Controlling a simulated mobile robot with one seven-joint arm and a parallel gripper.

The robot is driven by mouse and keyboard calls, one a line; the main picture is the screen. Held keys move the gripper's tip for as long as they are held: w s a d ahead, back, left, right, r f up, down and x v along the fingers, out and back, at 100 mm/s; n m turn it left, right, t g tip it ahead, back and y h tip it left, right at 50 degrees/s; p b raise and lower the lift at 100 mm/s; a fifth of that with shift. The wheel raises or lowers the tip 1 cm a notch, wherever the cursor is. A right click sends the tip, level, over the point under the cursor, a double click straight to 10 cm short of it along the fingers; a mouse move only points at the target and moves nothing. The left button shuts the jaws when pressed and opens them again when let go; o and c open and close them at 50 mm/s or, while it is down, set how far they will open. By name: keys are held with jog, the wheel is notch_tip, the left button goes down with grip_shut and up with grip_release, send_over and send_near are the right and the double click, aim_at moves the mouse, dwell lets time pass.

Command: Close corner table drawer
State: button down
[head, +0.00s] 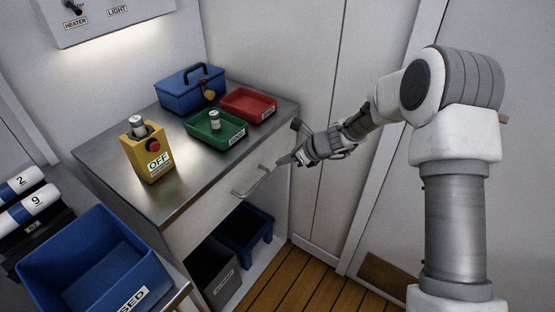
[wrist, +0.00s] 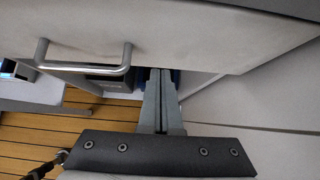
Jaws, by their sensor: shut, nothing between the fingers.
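The corner table drawer (head: 222,188) has a pale front with a metal bar handle (head: 255,182). In the wrist view the drawer front (wrist: 190,40) spans the top, with its handle (wrist: 84,68) to the left of my fingers. I cannot tell how far the drawer stands out. My gripper (head: 282,161) is shut and empty, near the right part of the drawer front, to the right of the handle. In the wrist view its fingertips (wrist: 160,72) lie together by the drawer's lower edge. I cannot tell whether they touch it.
On the metal table top (head: 195,170) stand a yellow OFF box (head: 148,155), a green tray (head: 228,133), a red tray (head: 250,106) and a blue toolbox (head: 185,92). A blue stool (head: 243,230) and grey bin (head: 212,277) are below. A blue crate (head: 85,265) is at left.

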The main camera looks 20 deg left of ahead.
jog(key=p+v, duration=0.2)
jog(key=v, duration=0.8)
jog(key=shift+d, duration=0.5)
jog(key=s+d+r+n+h+p, duration=0.1)
jog(key=s+d+r+n+p, duration=0.35)
jog(key=r, duration=0.55)
jog(key=s+d+r+n+h+p, duration=0.1)
jog(key=s+d+r+n+h, duration=0.15)
jog(key=s+r+n, duration=0.6)
jog(key=s+d+r+n+t+h+p, duration=0.2)
jog(key=s+d+r+n+h+p, duration=0.3)
jog(key=s+d+r+n, duration=0.4)
jog(key=s+d+r+p, duration=0.1)
jog(key=s+d+r, duration=0.3)
jog(key=s, duration=0.3)
jog(key=shift+s+d+r+t+p, duration=0.2)
jog(key=shift+s+d+t+p, duration=0.15)
jog(key=shift+d, duration=0.5)
